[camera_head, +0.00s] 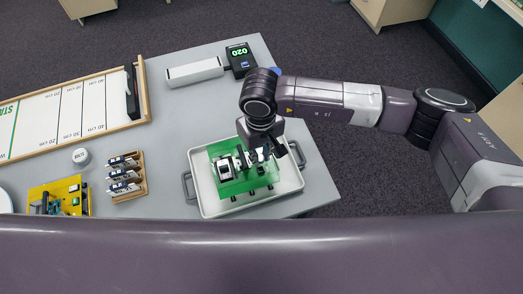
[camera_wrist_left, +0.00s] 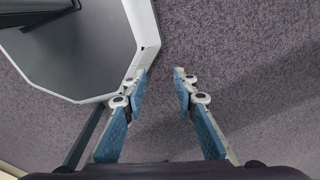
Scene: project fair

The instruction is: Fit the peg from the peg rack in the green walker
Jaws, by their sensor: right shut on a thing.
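The green walker (camera_head: 229,184) is a green plate with black feet along its front edge and white and black parts on top. It lies in a white tray (camera_head: 204,196) with dark handles. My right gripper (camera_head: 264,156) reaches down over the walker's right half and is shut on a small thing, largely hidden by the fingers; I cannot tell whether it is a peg. A wooden rack (camera_head: 139,171), possibly the peg rack, holds several white and dark pieces left of the tray. My left gripper (camera_wrist_left: 162,73) is open and empty above the floor in the left wrist view.
A yellow device (camera_head: 71,187) and a small white round object (camera_head: 81,156) are left of the rack. A ruled track (camera_head: 98,106) lies at the back left. A white bar (camera_head: 195,72) and green-lit display (camera_head: 240,58) stand at the back. Grey table (camera_head: 180,125) is clear between.

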